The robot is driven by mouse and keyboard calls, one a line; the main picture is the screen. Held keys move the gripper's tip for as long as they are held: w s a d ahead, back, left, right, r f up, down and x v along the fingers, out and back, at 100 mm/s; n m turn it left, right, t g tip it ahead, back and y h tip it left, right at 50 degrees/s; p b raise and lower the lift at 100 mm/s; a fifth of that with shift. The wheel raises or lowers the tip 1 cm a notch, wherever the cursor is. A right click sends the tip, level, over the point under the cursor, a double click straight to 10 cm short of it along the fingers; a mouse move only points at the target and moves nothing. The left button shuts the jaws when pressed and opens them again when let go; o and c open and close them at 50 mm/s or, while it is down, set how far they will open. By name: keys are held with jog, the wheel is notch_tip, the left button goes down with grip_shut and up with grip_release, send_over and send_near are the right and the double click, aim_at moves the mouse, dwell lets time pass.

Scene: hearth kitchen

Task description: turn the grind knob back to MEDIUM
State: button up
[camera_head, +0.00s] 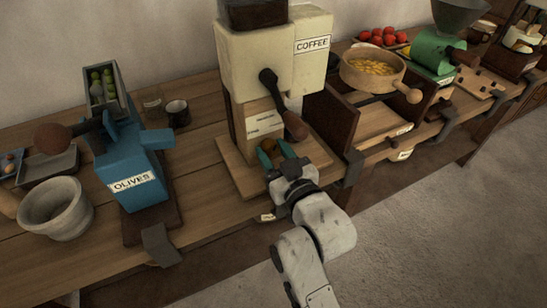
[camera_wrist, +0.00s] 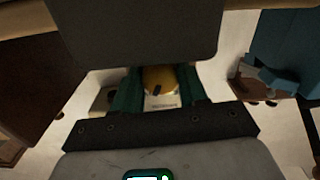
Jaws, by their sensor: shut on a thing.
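The coffee grinder (camera_head: 262,62) is a cream and wood machine with a COFFEE label and a dark crank. A pale plate (camera_head: 265,124) with small print, too small to read surely, is on its front. The grind knob (camera_head: 268,146) is low on that front, partly hidden by my fingers. In the wrist view the knob (camera_wrist: 158,80) is round and yellow-brown with a dark mark at its lower edge. A small label (camera_wrist: 162,103) shows beside that mark. My gripper (camera_head: 277,151) has its teal fingers on both sides of the knob, shut on it.
The crank's wooden handle (camera_head: 294,126) hangs just above my gripper. A blue OLIVES machine (camera_head: 132,172) and a stone mortar (camera_head: 57,216) stand left. A wooden sieve (camera_head: 372,68) and a green mill (camera_head: 432,52) are right. Open floor lies in front of the counter.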

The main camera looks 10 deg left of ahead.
jog(key=n+b, duration=0.2)
jog(key=n, duration=0.2)
jog(key=shift+f+n, duration=0.1)
jog(key=shift+n, duration=0.3)
dwell(0.4)
jog(key=o, duration=1)
jog(key=shift+o, duration=0.2)
jog(key=shift+d, duration=0.1)
jog(key=v, duration=1)
jog(key=shift+s+d+b, duration=0.2)
jog(key=shift+s+b, duration=0.1)
jog(key=shift+s, duration=0.05)
